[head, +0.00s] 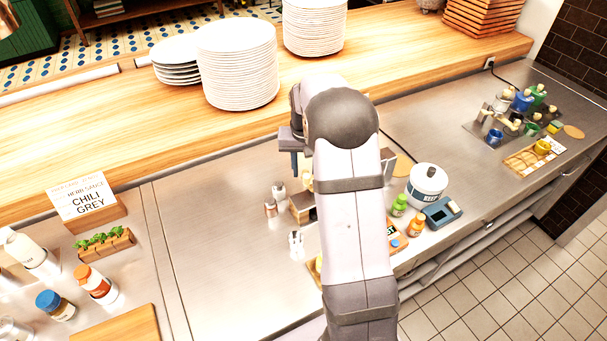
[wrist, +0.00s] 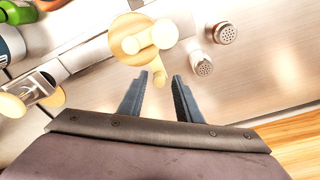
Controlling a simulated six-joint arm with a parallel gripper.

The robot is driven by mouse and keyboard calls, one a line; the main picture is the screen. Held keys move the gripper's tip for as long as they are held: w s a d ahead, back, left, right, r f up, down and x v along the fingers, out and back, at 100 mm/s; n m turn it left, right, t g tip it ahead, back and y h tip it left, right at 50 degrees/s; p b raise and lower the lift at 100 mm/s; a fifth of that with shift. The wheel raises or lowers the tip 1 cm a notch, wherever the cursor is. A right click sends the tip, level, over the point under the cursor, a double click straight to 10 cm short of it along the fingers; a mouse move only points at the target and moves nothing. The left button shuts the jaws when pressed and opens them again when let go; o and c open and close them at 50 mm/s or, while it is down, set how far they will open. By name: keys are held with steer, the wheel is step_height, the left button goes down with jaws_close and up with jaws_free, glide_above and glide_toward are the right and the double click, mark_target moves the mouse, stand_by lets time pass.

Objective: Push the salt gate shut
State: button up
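No part is labelled as the salt gate, and I cannot tell surely which one it is. In the wrist view a round wooden piece (wrist: 128,28) carries pale rounded knobs (wrist: 163,33). A smaller pale knob (wrist: 158,66) shows just beyond my fingertips, roughly in line with the gap. A metal fitting (wrist: 45,82) with pale knobs lies to the left. My gripper (wrist: 160,78) has its two dark fingers apart with nothing held between them.
Two metal-topped shakers (wrist: 226,33) stand right of the wooden piece. Small shakers (head: 270,208) also show in the head view. A white tub (head: 426,186), green bottle (head: 399,205) and blue-grey device (head: 441,212) stand right of my arm.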

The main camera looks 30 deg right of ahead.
steer(key=shift+r, duration=0.1)
steer(key=shift+r+p, duration=2.55)
steer(key=shift+r, duration=0.4)
